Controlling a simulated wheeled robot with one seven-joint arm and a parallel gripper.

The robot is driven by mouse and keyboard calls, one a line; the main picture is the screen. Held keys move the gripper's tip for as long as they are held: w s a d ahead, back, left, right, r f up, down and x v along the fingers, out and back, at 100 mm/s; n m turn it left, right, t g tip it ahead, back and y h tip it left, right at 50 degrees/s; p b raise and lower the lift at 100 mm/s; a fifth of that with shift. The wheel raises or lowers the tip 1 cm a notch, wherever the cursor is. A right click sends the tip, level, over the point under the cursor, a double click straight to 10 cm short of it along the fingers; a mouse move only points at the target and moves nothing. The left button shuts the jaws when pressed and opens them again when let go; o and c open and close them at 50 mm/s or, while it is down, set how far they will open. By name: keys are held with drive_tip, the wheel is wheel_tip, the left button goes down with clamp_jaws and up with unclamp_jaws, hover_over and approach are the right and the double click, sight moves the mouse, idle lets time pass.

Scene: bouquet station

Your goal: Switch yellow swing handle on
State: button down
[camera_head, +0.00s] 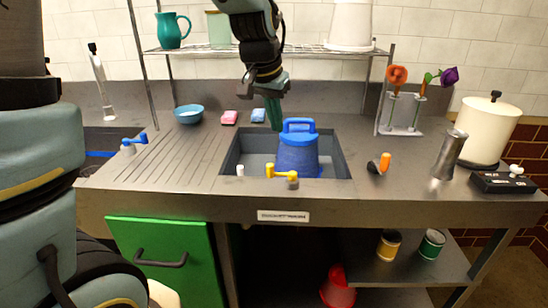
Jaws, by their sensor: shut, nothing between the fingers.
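The yellow swing handle (283,173) sits on the front rim of the sink (235,162), on a grey metal stem at its right end. It points to the left. My gripper (276,128) hangs pointing down over the back part of the sink, behind the handle and left of the blue bucket. It is shut and empty, and apart from the handle. A separate blue swing handle (134,141) stands on the counter at the left.
A wire shelf (300,50) spans above. A blue bowl (188,114) and sponges (229,117) lie behind. The ribbed counter left of the sink is clear.

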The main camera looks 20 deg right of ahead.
drive_tip(key=f+p, duration=0.1)
drive_tip(key=f, duration=0.3)
drive_tip(key=f+p, duration=0.1)
drive_tip(key=f, duration=0.4)
drive_tip(key=shift+w+d+p, duration=0.2)
drive_tip(key=shift+p, duration=0.15)
drive_tip(key=shift+s+a+f, duration=0.15)
drive_tip(key=shift+s+a, duration=0.25)
drive_tip(key=shift+a, duration=0.1)
